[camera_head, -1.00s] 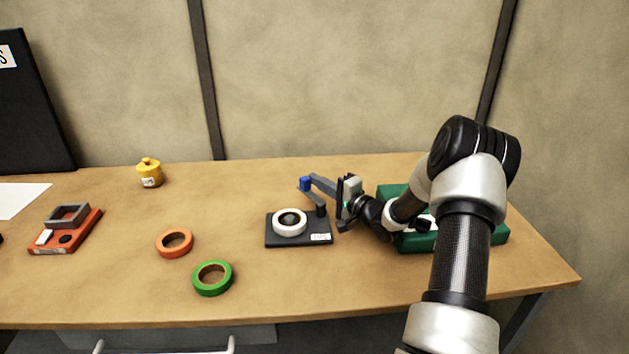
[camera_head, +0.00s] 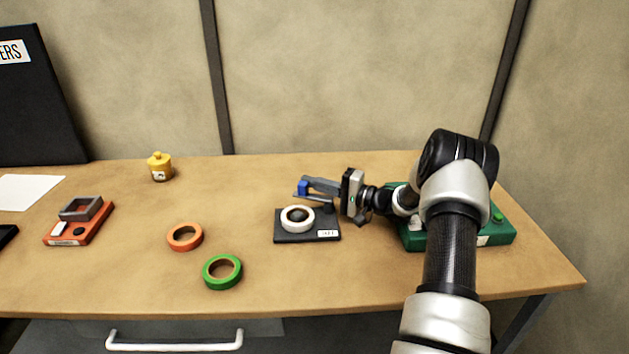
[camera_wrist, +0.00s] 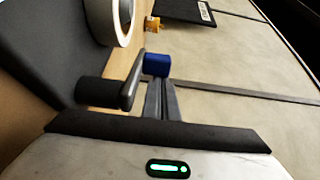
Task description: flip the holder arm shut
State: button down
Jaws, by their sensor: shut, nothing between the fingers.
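The holder has a dark flat base (camera_head: 290,237) with a white tape roll (camera_head: 297,225) lying on it. The dark grey holder arm (camera_head: 314,199) runs left from a post at the base's back right corner and stands above the roll's level, tilted up. In the wrist view the arm (camera_wrist: 131,82) rises from the black post, with the roll (camera_wrist: 108,18) beyond it. My gripper (camera_head: 303,188) reaches in from the right, its blue fingertips shut and empty, just behind the arm. In the wrist view the fingertips (camera_wrist: 157,65) are close beside the arm's end; contact is unclear.
An orange roll (camera_head: 185,229) and a green roll (camera_head: 209,284) lie to the left. A yellow pot (camera_head: 160,172) stands at the back. A red fixture (camera_head: 92,228) is far left and a green case (camera_head: 466,240) is beneath my arm. The front middle of the table is clear.

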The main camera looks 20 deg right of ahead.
aim_at(308, 195)
jog(key=shift+s+a+n+g+y, duration=0.25)
jog(key=shift+a+n+g+y, duration=0.1)
jog(key=shift+n+g+y, duration=0.2)
jog(key=shift+s+a+n+g+y, duration=0.15)
jog(key=shift+n+g+y, duration=0.1)
jog(key=shift+g, duration=0.2)
jog(key=shift+s+a+p, duration=0.4)
jog(key=shift+s+p, duration=0.1)
jog(key=shift+p, duration=0.15)
dwell(3.8)
jog(key=shift+r, duration=0.1)
notch_tip(308, 195, up, 10)
jog(key=p, duration=0.1)
dwell(0.6)
